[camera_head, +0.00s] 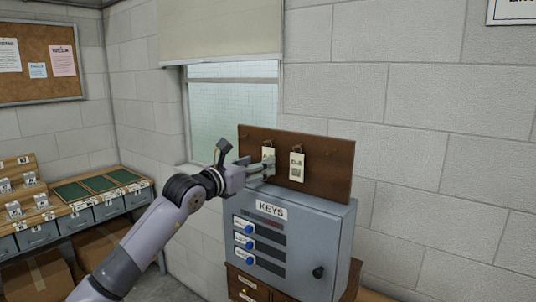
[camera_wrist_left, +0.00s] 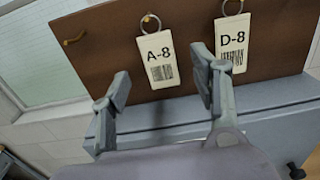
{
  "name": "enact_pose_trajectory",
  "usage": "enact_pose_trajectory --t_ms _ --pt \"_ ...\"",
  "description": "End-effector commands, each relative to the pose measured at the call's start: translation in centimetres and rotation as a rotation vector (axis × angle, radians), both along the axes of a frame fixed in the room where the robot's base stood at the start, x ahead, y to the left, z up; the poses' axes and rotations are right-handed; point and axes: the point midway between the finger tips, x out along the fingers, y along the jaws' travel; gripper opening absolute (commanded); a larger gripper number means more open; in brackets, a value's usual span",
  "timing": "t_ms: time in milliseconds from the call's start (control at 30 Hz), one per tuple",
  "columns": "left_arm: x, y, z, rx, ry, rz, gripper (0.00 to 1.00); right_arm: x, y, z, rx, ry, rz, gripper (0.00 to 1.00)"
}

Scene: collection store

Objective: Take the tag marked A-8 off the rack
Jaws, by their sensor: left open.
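The A-8 tag (camera_wrist_left: 158,55) is a cream card with a barcode, hanging by a metal ring from a hook on the brown wooden rack (camera_wrist_left: 100,48). In the head view the tag (camera_head: 268,152) is partly covered by my left gripper (camera_head: 264,168). In the left wrist view my left gripper (camera_wrist_left: 163,77) is open, with one finger to each side of the tag's lower part. The right finger is close to the D-8 tag (camera_wrist_left: 233,42) and overlaps its lower left in the picture. My right gripper is not in view.
The rack stands on top of a grey key cabinet (camera_head: 330,225) labelled KEYS. An empty hook (camera_wrist_left: 75,38) is left of the A-8 tag. A window (camera_head: 230,110) is behind. A bench with grey drawers (camera_head: 75,220) is at left.

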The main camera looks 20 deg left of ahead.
Motion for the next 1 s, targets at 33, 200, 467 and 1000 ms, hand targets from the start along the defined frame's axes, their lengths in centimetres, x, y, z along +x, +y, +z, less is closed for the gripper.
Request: enact_pose_trajectory --t_ms 33,200,467,1000 --pt "0.7 -0.2 0.6 -0.001 0.004 0.000 0.57 0.0 0.0 1.3 0.000 0.000 0.000 0.40" --pt "2.6 -0.8 0.4 -0.002 0.001 0.000 0.57 0.0 0.1 2.4 0.001 0.000 0.001 0.40" --pt "3.3 -1.0 0.0 0.000 0.000 0.000 0.57 0.0 0.1 2.5 0.001 0.001 0.001 0.40" --pt "3.3 -1.0 0.0 0.000 -0.001 0.000 0.27 -0.1 0.3 2.5 0.003 0.002 0.000 0.40"
